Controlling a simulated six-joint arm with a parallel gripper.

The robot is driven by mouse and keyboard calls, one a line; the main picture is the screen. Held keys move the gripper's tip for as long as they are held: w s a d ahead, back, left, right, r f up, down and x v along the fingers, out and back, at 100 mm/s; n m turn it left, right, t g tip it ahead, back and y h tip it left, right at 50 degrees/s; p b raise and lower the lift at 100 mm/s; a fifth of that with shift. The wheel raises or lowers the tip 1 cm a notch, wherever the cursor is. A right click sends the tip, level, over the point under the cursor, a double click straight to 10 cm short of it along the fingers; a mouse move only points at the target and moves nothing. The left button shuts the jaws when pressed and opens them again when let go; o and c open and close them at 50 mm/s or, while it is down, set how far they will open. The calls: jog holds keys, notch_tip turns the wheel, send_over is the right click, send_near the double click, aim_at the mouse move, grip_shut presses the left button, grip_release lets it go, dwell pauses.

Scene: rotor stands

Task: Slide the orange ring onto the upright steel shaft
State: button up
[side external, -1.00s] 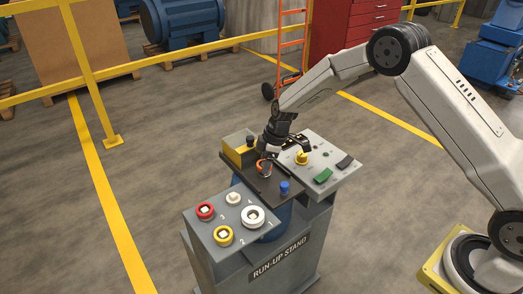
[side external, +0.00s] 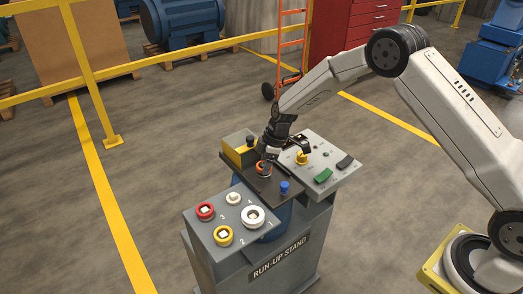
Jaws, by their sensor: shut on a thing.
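The orange ring (side external: 262,166) is at the tip of my gripper (side external: 265,162), over the dark plate (side external: 267,186) in the middle of the stand. My gripper is shut on it and points down. The ring is small and partly covered by the fingers. I cannot make out the steel shaft clearly; it is hidden or too small at the ring, so I cannot tell whether the ring is around it or above it.
A blue knob (side external: 285,187) stands right of the ring. A grey panel (side external: 214,235) in front carries red, yellow and white rings. A yellow box (side external: 237,153) is behind left. A switch panel (side external: 335,160) with green and black switches lies right.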

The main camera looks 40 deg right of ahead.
jog(key=shift+f, duration=0.45)
dwell(0.9)
jog(key=o, duration=1.3)
jog(key=shift+r, duration=4)
jog(key=shift+s, duration=0.1)
